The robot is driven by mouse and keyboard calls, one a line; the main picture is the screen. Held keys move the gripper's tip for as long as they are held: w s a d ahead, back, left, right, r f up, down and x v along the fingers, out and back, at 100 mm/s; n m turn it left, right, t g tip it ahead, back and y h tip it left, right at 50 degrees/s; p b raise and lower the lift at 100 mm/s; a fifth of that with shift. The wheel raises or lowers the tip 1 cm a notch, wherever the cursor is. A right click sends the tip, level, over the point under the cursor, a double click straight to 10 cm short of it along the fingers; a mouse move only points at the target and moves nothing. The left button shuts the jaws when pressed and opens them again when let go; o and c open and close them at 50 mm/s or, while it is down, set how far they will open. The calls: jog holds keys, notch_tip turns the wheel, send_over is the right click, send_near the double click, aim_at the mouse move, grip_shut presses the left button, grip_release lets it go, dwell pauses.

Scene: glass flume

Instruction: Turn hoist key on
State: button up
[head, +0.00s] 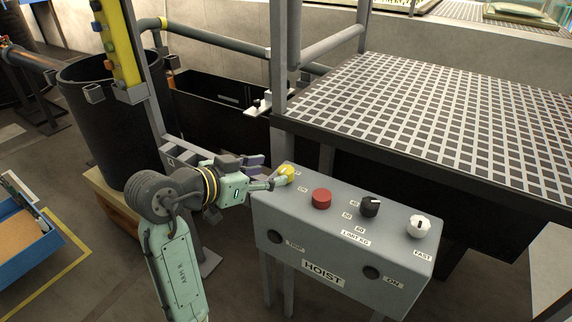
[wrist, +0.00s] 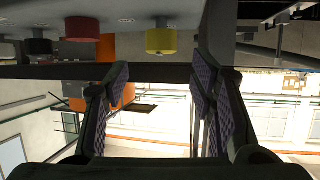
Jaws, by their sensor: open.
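The grey hoist control box (head: 345,235) has a front plate reading HOIST. On its top are a yellow knob (head: 287,173), a red button (head: 321,198), a black pointer knob (head: 370,206) and a white knob (head: 419,225). A small label by the red button seems to read ON; which control is the key is not clear. My gripper (head: 264,171) is open and empty at the box's left end, close to the yellow knob. In the wrist view the yellow knob (wrist: 161,40) is above the gap between my fingers (wrist: 158,88); contact cannot be told.
A post (head: 285,60) and a gridded platform (head: 440,110) stand behind the box. A black barrel (head: 105,125) stands at the left, and a blue tray (head: 30,245) is at the lower left.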

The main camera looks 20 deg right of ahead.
aim_at(286, 168)
jog(key=p+x, duration=0.1)
jog(key=x, duration=0.6)
jog(key=shift+w+d+f, duration=0.1)
jog(key=shift+w+d, duration=0.1)
jog(key=shift+d, duration=0.05)
jog(key=shift+c, duration=0.2)
jog(key=c, duration=1.1)
